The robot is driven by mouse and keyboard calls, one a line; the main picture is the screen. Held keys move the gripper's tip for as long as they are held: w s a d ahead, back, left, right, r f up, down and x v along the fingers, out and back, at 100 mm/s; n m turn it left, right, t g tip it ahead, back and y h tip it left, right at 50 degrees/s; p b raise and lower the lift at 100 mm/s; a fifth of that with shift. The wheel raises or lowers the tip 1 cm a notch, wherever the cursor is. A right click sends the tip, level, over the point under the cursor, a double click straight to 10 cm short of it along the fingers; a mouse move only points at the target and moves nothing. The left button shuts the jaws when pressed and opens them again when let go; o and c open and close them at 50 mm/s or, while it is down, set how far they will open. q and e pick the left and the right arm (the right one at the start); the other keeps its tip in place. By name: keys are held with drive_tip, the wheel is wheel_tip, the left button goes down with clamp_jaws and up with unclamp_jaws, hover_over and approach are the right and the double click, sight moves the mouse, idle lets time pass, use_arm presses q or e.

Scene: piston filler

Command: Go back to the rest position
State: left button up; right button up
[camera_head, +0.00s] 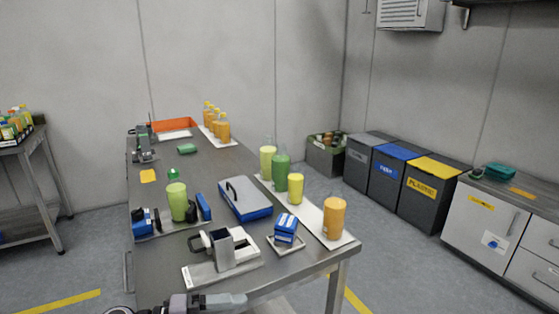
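A grey and dark piece that looks like the end of my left arm (205,303) shows at the bottom edge, low in front of the metal table (160,258). It is cut off by the picture's edge, and I cannot make out its fingers or anything held. Another small grey piece, likely of the same arm, shows to its left at the very bottom. My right gripper is not in view.
On the table stand a grey fixture (224,252), a blue box (286,227), a grey-blue case (245,198), a green bottle in a filler station (177,202) and several bottles along the right edge. Bins (392,174) and a cabinet (480,222) stand right. Floor between is clear.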

use_arm(q)
drive_tip(key=s+a+f+n+t+y, duration=0.3)
drive_tip(key=s+a+f+n+y, duration=0.2)
drive_tip(key=n, duration=0.8)
drive_tip(key=s+a+f+n+t+y, duration=0.3)
drive_tip(key=s+a+f+n+y, duration=0.3)
drive_tip(key=s+f+n, duration=0.6)
drive_tip(key=f+n+y, duration=0.1)
drive_tip(key=n+y, duration=0.1)
drive_tip(key=shift+a+y, duration=0.15)
drive_tip(key=shift+y, duration=0.25)
drive_tip(key=shift+f, duration=0.1)
